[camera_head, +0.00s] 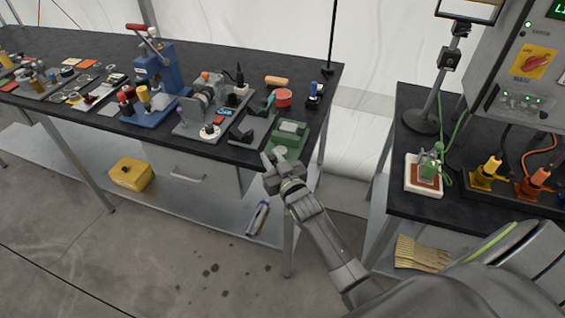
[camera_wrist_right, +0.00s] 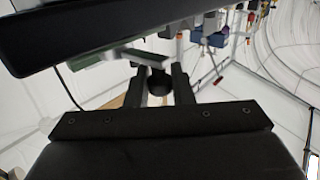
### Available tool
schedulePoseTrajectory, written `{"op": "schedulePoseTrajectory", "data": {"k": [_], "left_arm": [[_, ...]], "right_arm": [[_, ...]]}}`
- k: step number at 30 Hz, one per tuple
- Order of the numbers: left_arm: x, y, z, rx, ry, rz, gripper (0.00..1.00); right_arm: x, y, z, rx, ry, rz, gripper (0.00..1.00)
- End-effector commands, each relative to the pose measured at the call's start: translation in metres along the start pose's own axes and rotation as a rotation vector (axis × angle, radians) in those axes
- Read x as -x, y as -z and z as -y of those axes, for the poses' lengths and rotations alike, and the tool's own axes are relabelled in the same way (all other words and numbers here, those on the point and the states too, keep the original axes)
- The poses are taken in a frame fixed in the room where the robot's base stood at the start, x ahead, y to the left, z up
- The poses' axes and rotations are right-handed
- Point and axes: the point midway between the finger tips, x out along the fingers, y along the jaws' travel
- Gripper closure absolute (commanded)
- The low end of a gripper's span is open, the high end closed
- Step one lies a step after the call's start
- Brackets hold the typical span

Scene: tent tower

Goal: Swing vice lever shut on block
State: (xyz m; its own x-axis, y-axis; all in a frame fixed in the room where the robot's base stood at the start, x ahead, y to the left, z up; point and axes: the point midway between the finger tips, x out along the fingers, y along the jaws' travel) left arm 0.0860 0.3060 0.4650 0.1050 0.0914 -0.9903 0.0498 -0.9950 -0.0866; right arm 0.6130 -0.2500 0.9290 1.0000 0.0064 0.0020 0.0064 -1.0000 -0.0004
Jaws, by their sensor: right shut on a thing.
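A green fixture (camera_head: 288,137) with a pale top stands at the front right corner of the dark bench; it looks like the vice. My right gripper (camera_head: 270,160) is at the bench's front edge, just in front of and left of it. In the right wrist view, the fingers (camera_wrist_right: 158,88) are closed around a round black knob (camera_wrist_right: 158,80), probably the lever's end. A pale grey bar (camera_wrist_right: 142,54) shows just beyond the knob, and green (camera_wrist_right: 85,72) shows to the left. I cannot make out the block in the vice. My left gripper is out of view.
A grey plate with black parts (camera_head: 252,128) sits left of the green fixture. A red round tub (camera_head: 283,97) and a blue tool (camera_head: 314,94) stand behind. A blue press (camera_head: 155,75) is further left. A second bench (camera_head: 400,190) stands at right, beyond a gap.

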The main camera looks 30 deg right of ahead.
Motion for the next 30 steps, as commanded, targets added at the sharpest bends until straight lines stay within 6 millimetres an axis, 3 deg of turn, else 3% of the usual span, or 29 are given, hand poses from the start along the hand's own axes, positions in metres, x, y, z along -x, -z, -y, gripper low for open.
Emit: {"op": "schedulePoseTrajectory", "data": {"k": [10,11,15,25,30], "left_arm": [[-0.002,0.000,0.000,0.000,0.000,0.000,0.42],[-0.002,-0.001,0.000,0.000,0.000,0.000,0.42],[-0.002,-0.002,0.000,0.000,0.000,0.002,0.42],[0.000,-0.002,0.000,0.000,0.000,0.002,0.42],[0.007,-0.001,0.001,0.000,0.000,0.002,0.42]], "right_arm": [[-0.002,0.000,0.004,0.000,0.000,0.003,1.00],[-0.002,0.000,0.004,0.000,0.000,0.003,0.76],[-0.002,0.000,0.004,0.000,0.000,0.003,0.59],[0.000,0.000,0.004,0.001,0.000,0.003,0.59],[0.012,0.001,0.004,0.000,0.001,0.005,0.59]]}}
